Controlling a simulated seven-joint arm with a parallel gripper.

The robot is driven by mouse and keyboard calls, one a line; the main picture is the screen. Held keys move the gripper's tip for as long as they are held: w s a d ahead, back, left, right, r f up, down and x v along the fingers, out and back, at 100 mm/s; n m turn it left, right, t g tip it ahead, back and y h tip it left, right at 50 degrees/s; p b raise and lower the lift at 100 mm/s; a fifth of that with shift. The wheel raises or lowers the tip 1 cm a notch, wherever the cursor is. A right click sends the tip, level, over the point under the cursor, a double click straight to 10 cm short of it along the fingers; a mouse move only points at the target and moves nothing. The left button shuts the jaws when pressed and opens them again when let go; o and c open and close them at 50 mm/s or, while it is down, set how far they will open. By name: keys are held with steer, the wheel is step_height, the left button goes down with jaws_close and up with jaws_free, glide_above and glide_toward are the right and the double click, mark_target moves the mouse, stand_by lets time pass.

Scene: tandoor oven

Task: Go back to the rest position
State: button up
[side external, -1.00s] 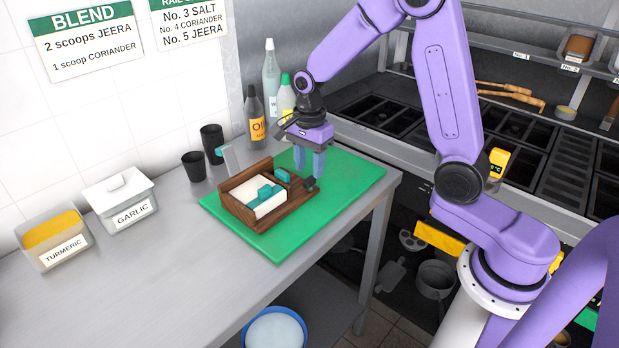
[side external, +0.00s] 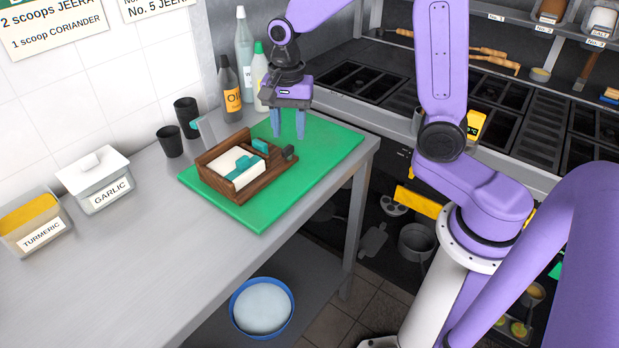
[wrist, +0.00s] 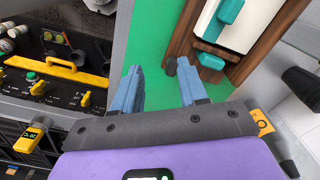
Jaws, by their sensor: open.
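My gripper (side external: 288,137) is open and empty, with its two blue fingers apart and pointing down. It hangs above the green board, just behind the wooden box (side external: 247,188). A dark knob (side external: 289,153) sticks out at the box's right end, apart from the fingers. The knob also shows in the wrist view (wrist: 170,66).
The green board (side external: 262,219) lies on a steel table (side external: 120,270). Bottles (side external: 230,95) and dark cups (side external: 170,142) stand along the wall. A garlic tub (side external: 98,185) and a turmeric tub (side external: 32,225) are at left. The table's front left is clear.

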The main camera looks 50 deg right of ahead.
steer(key=s+a+r+n, duration=0.1)
steer(key=s+n, duration=2.3)
steer(key=s, duration=0.1)
steer(key=shift+s+r+n, duration=0.15)
steer(key=shift+r+n, duration=0.15)
steer(key=shift+n, duration=0.1)
